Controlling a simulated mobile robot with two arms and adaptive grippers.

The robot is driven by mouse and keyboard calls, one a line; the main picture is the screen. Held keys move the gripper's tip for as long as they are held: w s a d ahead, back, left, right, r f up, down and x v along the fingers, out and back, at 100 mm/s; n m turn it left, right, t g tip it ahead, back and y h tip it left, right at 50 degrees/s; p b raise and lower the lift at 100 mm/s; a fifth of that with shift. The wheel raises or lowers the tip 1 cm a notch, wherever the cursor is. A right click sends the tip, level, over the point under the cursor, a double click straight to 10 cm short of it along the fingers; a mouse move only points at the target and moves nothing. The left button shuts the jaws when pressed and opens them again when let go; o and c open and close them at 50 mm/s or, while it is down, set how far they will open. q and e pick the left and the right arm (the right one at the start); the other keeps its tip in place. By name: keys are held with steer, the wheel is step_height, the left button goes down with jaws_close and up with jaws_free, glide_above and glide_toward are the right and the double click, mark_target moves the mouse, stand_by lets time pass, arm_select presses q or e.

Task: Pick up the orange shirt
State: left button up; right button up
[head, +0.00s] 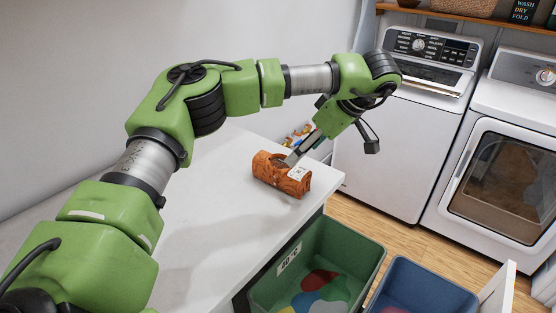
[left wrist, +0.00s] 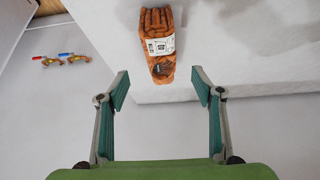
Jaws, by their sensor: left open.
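The orange shirt (head: 268,174) lies rolled up on the white counter (head: 215,190), near its right end, with a white label on it. It also shows at the top middle of the left wrist view (left wrist: 158,22). My left gripper (head: 332,150) is open and empty. In the head view one finger overlaps the shirt's upper edge; I cannot tell whether it touches. In the left wrist view the open fingers (left wrist: 160,88) are spread on either side of the shirt's near end, with the shirt mostly beyond them. My right gripper is not in view.
A green bin (head: 372,262) with several coloured clothes stands below the counter, beside a blue bin (head: 425,285). A white washer (head: 390,150) and a dryer (head: 515,130) stand behind. Small colourful items (head: 297,133) show past the counter. The counter left of the shirt is clear.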

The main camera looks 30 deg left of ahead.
mark_target(281, 173)
arm_select(q)
steer(key=shift+w+a+f, duration=0.3)
steer(key=shift+a+f, duration=0.35)
steer(key=shift+a, duration=0.05)
steer(key=x, duration=0.3)
steer(key=p+x, duration=0.1)
steer(key=x, duration=0.1)
steer(key=shift+s+f, duration=0.2)
steer(key=shift+s, duration=0.15)
steer(key=shift+w+a+f, duration=0.1)
steer(key=shift+a+f, duration=0.1)
steer(key=shift+f, duration=0.15)
steer(key=shift+a+f, duration=0.15)
steer(key=shift+f, duration=0.05)
steer(key=p+x, duration=0.1)
steer(key=x, duration=0.3)
steer(key=shift+a+f+p, duration=0.1)
steer(key=shift+f+p, duration=0.05)
steer(key=shift+p, duration=0.25)
steer(key=shift+a+f, duration=0.15)
steer(key=shift+f, duration=0.1)
steer(key=shift+c, duration=1.2)
steer(key=c, duration=1.1)
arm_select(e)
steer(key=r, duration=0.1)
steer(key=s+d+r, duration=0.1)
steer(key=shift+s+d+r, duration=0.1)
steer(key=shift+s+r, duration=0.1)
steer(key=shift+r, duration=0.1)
